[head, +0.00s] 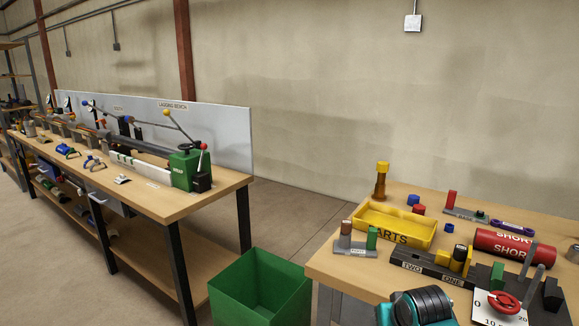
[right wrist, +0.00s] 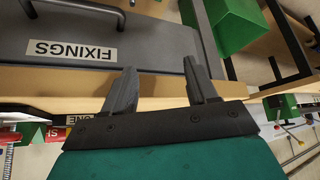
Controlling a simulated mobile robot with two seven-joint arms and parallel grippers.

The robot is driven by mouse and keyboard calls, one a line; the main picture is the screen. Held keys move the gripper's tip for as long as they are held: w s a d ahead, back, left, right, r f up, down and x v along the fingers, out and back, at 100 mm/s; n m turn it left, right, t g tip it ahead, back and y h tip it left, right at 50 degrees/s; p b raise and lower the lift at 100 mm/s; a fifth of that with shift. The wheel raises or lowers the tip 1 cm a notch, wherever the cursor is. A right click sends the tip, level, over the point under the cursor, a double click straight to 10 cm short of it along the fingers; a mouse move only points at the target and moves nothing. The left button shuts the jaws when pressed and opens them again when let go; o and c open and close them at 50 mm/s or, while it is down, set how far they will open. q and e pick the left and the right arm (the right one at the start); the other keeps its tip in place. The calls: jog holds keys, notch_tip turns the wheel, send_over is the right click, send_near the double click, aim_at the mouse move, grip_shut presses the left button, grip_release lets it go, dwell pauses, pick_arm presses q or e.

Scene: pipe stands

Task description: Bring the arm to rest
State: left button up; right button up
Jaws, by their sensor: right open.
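My right gripper (right wrist: 160,68) shows in the right wrist view, with two grey fingers spread apart and nothing between them. It is near the front edge of a wooden bench top (right wrist: 150,88) and a grey drawer front marked FIXINGS (right wrist: 110,45), which appears upside down. In the head view, a teal and black part of my arm shows at the bottom, in front of the right bench; its fingers are not visible there. My left gripper is in neither view.
The right bench (head: 325,263) carries a yellow PARTS tray (head: 385,236), a red SHORT tube (head: 487,240), a TWO/ONE block (head: 420,264) and a red-knobbed dial (head: 503,302). A green bin (head: 258,285) stands left of it. A long lagging bench (head: 220,189) stands farther left; floor lies between.

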jog(key=s+a+f+n+t+y, duration=0.1)
jog(key=s+a+f+n+t, duration=0.1)
jog(key=s+f, duration=0.9)
jog(key=s+a+n+t+y, duration=0.1)
jog(key=s+t, duration=0.1)
jog(key=s, duration=1)
jog(key=shift+s+a+r, duration=0.2)
jog(key=shift+a+r, duration=0.1)
jog(key=shift+r, duration=0.1)
